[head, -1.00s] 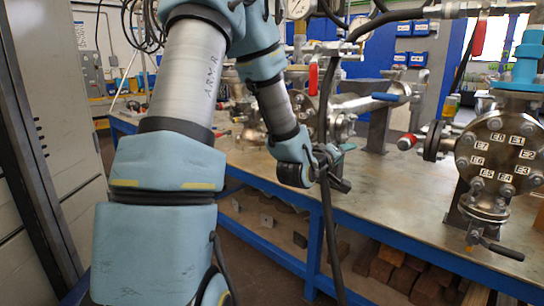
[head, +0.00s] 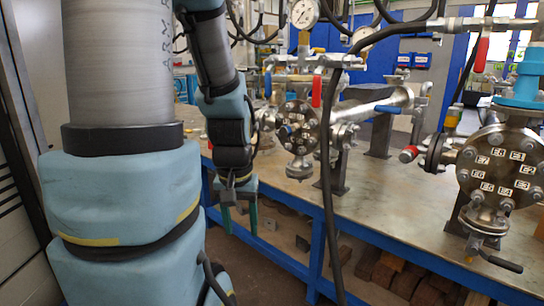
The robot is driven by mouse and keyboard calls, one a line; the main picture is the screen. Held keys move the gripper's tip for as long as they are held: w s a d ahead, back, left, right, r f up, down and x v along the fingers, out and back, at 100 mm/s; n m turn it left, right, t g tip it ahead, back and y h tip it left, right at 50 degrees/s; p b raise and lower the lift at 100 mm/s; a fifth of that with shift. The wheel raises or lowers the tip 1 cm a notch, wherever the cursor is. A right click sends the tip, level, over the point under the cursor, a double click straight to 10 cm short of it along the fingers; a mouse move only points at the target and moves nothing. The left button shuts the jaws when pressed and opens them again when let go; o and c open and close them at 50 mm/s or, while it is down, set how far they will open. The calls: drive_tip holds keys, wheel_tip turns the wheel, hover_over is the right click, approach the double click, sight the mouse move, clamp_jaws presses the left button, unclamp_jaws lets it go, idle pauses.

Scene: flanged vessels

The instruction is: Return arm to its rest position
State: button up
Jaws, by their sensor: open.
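My gripper (head: 240,218) hangs at the end of my arm in the head view, pointing down. Its two green fingers are apart with nothing between them. It is in front of the blue front edge of the workbench (head: 370,200), left of the flanged vessels. The near vessel (head: 500,165) has a round bolted flange with labels E1 to E8 and stands at the right of the bench. A smaller flanged vessel (head: 297,128) stands further back, with its pipe running right. My gripper touches neither vessel.
A black hose (head: 327,190) hangs in front of the bench, right of my gripper. Red-handled valves (head: 482,54) and gauges (head: 305,13) are above. Wooden blocks (head: 405,280) lie under the bench. A grey cabinet (head: 22,160) stands at far left.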

wheel_tip(320, 180, up, 13)
drive_tip(key=p, duration=1.1)
drive_tip(key=shift+f, duration=0.1)
